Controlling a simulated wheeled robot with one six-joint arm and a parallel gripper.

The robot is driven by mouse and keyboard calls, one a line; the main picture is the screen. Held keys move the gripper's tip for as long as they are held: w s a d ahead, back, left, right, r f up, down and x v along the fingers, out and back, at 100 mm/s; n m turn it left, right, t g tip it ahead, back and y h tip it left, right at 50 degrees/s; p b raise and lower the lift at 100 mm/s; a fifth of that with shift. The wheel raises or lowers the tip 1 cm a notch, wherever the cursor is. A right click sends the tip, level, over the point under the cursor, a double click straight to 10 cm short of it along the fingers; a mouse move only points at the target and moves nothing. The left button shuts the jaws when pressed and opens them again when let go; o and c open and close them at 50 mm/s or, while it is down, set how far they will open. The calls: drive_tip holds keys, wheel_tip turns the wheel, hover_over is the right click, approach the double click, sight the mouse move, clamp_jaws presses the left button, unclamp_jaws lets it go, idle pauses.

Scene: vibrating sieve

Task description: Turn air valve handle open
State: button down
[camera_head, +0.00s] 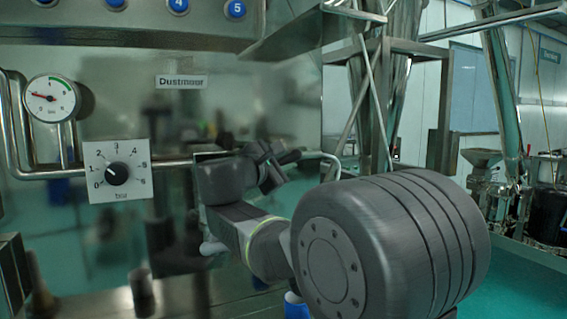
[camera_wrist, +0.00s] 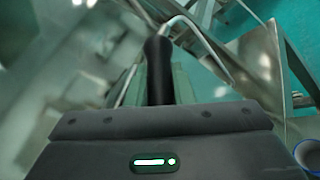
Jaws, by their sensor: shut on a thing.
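The air valve handle shows in the wrist view as a black rounded grip (camera_wrist: 158,62), standing upright in the picture between my gripper's fingers. My gripper (camera_wrist: 160,84) is shut on it, with a greenish finger on each side. My wrist and arm hide most of the valve body, so the handle's exact angle cannot be told there.
A round pressure gauge (camera_head: 51,98) and a regulator knob (camera_head: 117,173) on a white scale plate sit at the left. A horizontal steel pipe (camera_head: 172,163) runs to the valve. Blue numbered buttons (camera_head: 235,9) line the top. Steel frame posts stand behind at the right.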

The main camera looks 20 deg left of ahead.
drive_tip(key=shift+r+g+p, duration=0.3)
drive_tip(key=shift+g+p, duration=0.1)
drive_tip(key=shift+p, duration=0.4)
drive_tip(key=shift+m+g+p, duration=0.6)
drive_tip(key=shift+g+p, duration=0.2)
drive_tip(key=shift+p, duration=0.4)
drive_tip(key=shift+m+g+y+p, duration=0.35)
drive_tip(key=shift+g+p, duration=0.25)
drive_tip(key=shift+p, duration=0.3)
drive_tip(key=shift+f+g+y+p, duration=0.25)
drive_tip(key=shift+f+g+p, duration=0.05)
drive_tip(key=shift+f, duration=0.05)
drive_tip(key=c, duration=1.3)
unclamp_jaws()
drive_tip(key=b+v, duration=0.2)
drive_tip(key=v, duration=1.1)
drive_tip(key=shift+s+r, duration=0.15)
drive_tip(key=shift+s, duration=0.25)
